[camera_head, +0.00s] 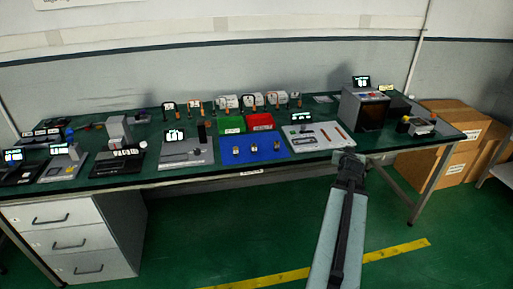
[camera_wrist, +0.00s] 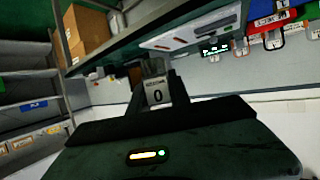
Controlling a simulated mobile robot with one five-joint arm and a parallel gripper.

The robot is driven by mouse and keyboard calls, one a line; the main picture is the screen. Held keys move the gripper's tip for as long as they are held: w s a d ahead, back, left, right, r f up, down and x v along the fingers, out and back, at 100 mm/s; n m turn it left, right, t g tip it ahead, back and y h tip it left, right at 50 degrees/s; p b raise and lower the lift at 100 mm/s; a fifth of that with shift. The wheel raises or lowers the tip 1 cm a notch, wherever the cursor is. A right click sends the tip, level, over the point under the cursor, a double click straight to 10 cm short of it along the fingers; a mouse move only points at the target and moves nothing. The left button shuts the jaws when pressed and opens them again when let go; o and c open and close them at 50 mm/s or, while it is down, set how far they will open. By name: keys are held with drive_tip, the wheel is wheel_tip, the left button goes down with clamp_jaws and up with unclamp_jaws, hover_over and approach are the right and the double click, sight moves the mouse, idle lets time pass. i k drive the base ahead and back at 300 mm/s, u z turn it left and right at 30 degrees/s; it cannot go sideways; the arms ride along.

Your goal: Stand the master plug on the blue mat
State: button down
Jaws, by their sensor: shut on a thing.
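My gripper (camera_head: 350,160) is at the front edge of the table, right of the blue mat and in front of the white tool tray. In the wrist view it is shut on a small grey metal block with a white label reading "0" (camera_wrist: 157,93), which looks like the master plug; the label's small upper word is blurred. The blue mat (camera_head: 265,157) lies flat near the table's front edge, left of my gripper. Three small metal plugs (camera_head: 254,147) stand on it in a row. The mat shows partly at the wrist view's top edge (camera_wrist: 257,8).
A green bin (camera_head: 231,124) and a red bin (camera_head: 261,121) stand behind the mat. A grey scale-like device (camera_head: 186,152) is left of it; the white tray (camera_head: 312,137) is right. A dark-fronted box (camera_head: 365,110) stands farther right. The floor in front is clear.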

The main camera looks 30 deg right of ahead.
sight(249, 137)
drive_tip(key=i, duration=1.5)
drive_tip(key=z, duration=0.05)
